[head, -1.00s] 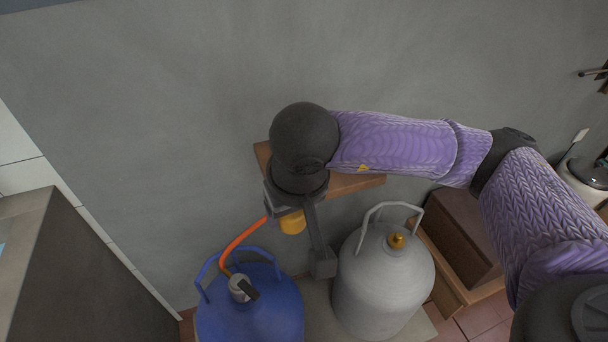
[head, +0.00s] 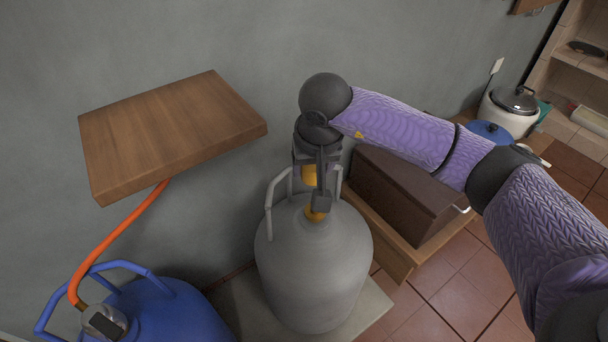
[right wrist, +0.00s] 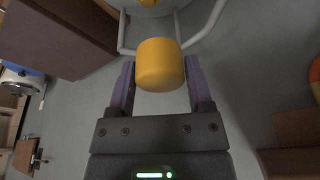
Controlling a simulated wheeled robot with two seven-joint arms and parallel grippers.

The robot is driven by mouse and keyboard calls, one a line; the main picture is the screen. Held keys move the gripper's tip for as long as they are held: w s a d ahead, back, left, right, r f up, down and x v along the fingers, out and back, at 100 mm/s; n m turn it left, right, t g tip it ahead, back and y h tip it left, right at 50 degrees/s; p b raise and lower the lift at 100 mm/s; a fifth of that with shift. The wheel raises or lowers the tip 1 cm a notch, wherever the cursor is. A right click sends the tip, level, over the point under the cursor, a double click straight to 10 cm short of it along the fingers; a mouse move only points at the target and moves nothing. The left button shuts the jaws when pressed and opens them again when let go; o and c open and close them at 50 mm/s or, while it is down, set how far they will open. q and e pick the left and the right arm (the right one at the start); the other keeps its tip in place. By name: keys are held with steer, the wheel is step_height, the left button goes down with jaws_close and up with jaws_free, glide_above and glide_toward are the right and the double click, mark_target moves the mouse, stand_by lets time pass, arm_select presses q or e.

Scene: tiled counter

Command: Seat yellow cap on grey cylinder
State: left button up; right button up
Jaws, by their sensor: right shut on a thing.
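The grey cylinder (head: 313,262) stands upright in the middle of the head view, with a brass-coloured valve (head: 314,214) on top between its handle bars. Its top and handle also show at the upper edge of the right wrist view (right wrist: 150,8). My right gripper (head: 314,190) is shut on the yellow cap (head: 309,175) above the cylinder's top, close to the valve. The right wrist view shows the cap (right wrist: 160,65) between the two fingers. In the head view a finger partly hides the cap, and I cannot tell whether it touches the valve. My left gripper is not in view.
A blue cylinder (head: 168,312) with an orange hose (head: 118,238) stands at the lower left. A wooden shelf (head: 170,135) juts from the wall above it. A dark brown box (head: 405,195) sits right of the grey cylinder. A white pot (head: 512,112) stands farther right.

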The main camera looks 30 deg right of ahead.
steer(key=shift+m, duration=0.3)
steer(key=f, duration=0.1)
steer(key=w+d+f+b, duration=0.1)
steer(key=f, duration=0.1)
steer(key=d+f, duration=0.1)
steer(key=shift+w+f+b, duration=0.25)
steer(key=shift+w+b, duration=0.05)
steer(key=shift+b, duration=0.05)
steer(key=shift+f+b, duration=1.75)
steer(key=shift+f, duration=0.9)
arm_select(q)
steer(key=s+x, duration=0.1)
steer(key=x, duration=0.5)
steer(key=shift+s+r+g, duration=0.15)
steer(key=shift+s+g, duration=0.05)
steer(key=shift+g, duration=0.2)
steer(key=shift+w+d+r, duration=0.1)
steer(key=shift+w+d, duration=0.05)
arm_select(e)
steer(key=shift+a+r, duration=0.1)
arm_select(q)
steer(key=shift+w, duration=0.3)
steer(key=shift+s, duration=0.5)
arm_select(e)
steer(key=shift+f, duration=0.2)
steer(key=shift+f, duration=0.15)
